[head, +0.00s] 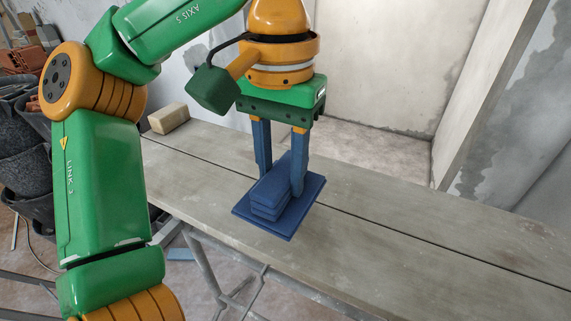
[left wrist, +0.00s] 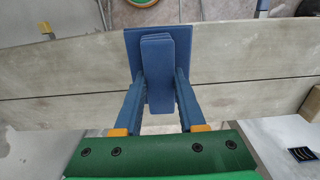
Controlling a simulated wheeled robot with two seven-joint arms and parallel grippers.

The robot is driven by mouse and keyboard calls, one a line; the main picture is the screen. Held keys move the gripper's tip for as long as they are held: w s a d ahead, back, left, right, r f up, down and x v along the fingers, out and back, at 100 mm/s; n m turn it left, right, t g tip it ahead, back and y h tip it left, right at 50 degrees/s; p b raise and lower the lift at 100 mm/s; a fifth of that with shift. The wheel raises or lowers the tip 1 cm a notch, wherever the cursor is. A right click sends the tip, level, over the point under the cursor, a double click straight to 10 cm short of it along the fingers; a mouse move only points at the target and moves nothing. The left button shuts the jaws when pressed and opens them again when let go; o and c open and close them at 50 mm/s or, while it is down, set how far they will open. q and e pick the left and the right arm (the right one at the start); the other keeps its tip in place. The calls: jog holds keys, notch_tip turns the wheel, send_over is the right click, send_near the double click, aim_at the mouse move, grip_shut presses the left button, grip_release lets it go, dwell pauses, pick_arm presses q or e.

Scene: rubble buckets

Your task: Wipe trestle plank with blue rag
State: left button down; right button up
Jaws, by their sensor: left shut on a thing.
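The blue rag (head: 270,199) is a folded stack on a flat, wider blue layer, and it sits on the trestle plank (head: 400,235) near the middle of the head view. My left gripper (head: 281,180) comes down from above with its two blue fingers on either side of the folded stack, shut on it. In the left wrist view the rag (left wrist: 158,60) lies between the fingertips (left wrist: 157,85), over the plank (left wrist: 60,70). The flat layer appears to rest on the plank; the fingers hide part of the stack. My right gripper is not in view.
A beige block (head: 169,118) stands at the plank's far left end. Black buckets (head: 22,145) are stacked at the left, with bricks (head: 22,60) behind them. Metal trestle legs (head: 208,268) are below the plank. The plank's right part is clear.

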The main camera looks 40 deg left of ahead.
pick_arm(q)
jog(key=f+b, duration=0.1)
jog(key=f, duration=0.1)
jog(key=f+b, duration=0.3)
jog(key=f, duration=0.2)
jog(key=shift+w+b, duration=0.35)
jog(key=shift+w, duration=0.05)
jog(key=w+p, duration=0.2)
jog(key=w+a+p, duration=0.1)
jog(key=w, duration=0.1)
jog(key=shift+r+p, duration=0.35)
jog(key=shift+w+a+f, duration=0.1)
jog(key=shift+w, duration=0.2)
jog(key=shift+w+f, duration=0.2)
jog(key=shift+w, duration=0.1)
jog(key=shift+s, duration=0.1)
jog(key=shift+f+b, duration=0.3)
jog(key=shift+f, duration=0.25)
